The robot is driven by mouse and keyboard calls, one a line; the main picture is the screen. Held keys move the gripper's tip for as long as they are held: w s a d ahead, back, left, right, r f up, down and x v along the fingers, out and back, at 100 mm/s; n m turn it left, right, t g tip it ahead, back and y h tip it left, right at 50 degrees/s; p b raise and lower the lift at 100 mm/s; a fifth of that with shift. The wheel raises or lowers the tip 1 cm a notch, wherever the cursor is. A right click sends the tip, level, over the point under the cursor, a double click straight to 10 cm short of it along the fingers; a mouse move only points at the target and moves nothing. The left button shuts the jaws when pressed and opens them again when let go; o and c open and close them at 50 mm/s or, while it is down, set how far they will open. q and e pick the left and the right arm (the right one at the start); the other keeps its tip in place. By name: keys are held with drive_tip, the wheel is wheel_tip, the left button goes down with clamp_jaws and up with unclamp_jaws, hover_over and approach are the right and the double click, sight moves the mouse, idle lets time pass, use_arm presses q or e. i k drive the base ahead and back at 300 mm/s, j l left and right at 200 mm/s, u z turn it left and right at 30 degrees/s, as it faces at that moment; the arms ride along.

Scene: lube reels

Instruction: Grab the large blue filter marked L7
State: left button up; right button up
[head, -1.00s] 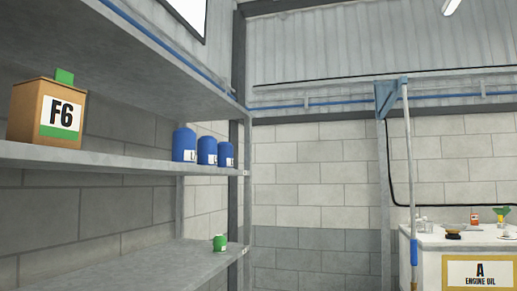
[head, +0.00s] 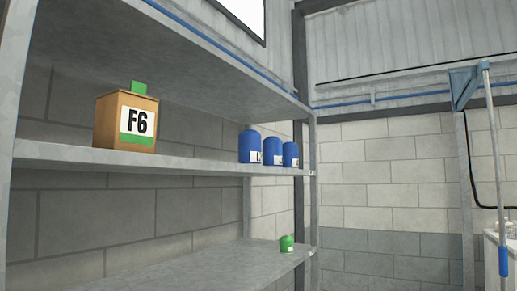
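Three large blue filters stand upright in a row on the middle shelf, at its far right end: a left one (head: 249,147), a middle one (head: 272,151) and a right one (head: 291,154). Each carries a small white label low on its side. The labels are too small and angled to read, so I cannot tell which is marked L7. Neither of my grippers is in view.
A brown box marked F6 (head: 126,121) with a green tab stands on the middle shelf (head: 190,158), left of the filters. A small green filter (head: 287,243) sits on the lower shelf (head: 200,266). A shelf post (head: 313,200) stands at the right end.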

sight(250, 141)
drive_tip(key=l+u, duration=0.15)
drive_tip(key=u, duration=0.15)
drive_tip(key=l+u, duration=0.15)
drive_tip(key=u, duration=0.2)
drive_tip(key=l+u, duration=0.25)
drive_tip(key=l, duration=0.35)
drive_tip(key=l+u, duration=0.25)
drive_tip(key=l, duration=0.35)
drive_tip(key=k+l, duration=0.1)
drive_tip(key=l, duration=0.75)
drive_tip(key=k+l+u, duration=0.1)
drive_tip(key=l, duration=0.35)
drive_tip(key=k+l, duration=0.15)
drive_tip(key=l, duration=0.3)
drive_tip(key=k+l, duration=0.1)
drive_tip(key=l, duration=0.3)
drive_tip(key=u, duration=0.05)
